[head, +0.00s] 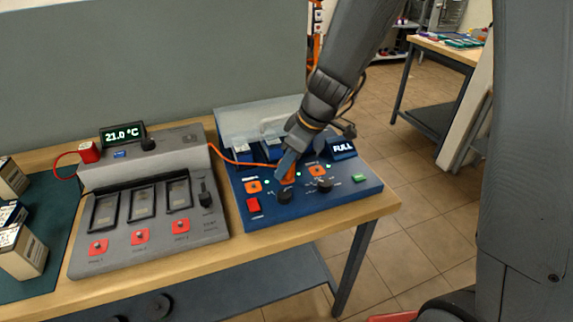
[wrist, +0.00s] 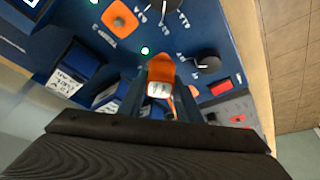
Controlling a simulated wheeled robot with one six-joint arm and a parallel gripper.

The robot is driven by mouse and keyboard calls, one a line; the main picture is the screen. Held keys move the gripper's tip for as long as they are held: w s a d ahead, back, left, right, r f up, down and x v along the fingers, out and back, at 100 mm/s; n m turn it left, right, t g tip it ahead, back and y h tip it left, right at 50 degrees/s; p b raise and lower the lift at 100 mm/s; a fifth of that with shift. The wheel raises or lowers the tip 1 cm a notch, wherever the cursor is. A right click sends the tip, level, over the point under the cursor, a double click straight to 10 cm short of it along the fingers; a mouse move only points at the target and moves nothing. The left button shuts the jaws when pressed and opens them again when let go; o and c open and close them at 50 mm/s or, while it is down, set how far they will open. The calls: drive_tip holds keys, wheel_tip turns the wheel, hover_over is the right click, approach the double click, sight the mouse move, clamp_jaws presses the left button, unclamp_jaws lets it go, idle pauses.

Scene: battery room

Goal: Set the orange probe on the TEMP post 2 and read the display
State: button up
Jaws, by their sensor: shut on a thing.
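My gripper (head: 287,173) is shut on the orange probe (wrist: 160,78), low over the front panel of the blue charger (head: 300,213). The probe's orange lead (head: 235,161) runs left to the grey tester. In the head view the probe is between two orange posts, the left post (head: 253,186) and the right post (head: 317,170); the right post also shows in the wrist view (wrist: 120,15). Whether the probe tip touches the panel is hidden. Small post labels are unreadable in the head view. The display (head: 122,134) on the tester reads 21.0 °C.
The grey tester (head: 150,238) stands left of the charger, with a red plug (head: 88,152) on top. Black knobs (head: 284,197) and a red button (head: 253,205) are close below the gripper. A screen (head: 343,148) reads FULL. Boxed batteries (head: 20,252) stand far left.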

drive_tip(key=shift+f+b, duration=0.65)
drive_tip(key=shift+b, duration=0.2)
idle(0.3)
drive_tip(key=o, duration=0.9)
drive_tip(key=shift+p+v, duration=2.8)
drive_tip(key=shift+v, duration=2.8)
drive_tip(key=shift+f, duration=0.1)
drive_tip(key=s+d+f+m+h, duration=0.1)
drive_tip(key=s+d+m, duration=0.2)
drive_tip(key=s+m, duration=0.1)
drive_tip(key=s+d+f+m+h, duration=0.1)
drive_tip(key=s+d+m, duration=0.3)
drive_tip(key=s+d+f+m+h+b, duration=0.1)
drive_tip(key=s+d+f+m, duration=0.1)
drive_tip(key=s+d+m, duration=0.2)
drive_tip(key=shift+s+d+g+h, duration=0.1)
drive_tip(key=shift+s+g+h, duration=0.3)
drive_tip(key=shift+s, duration=0.1)
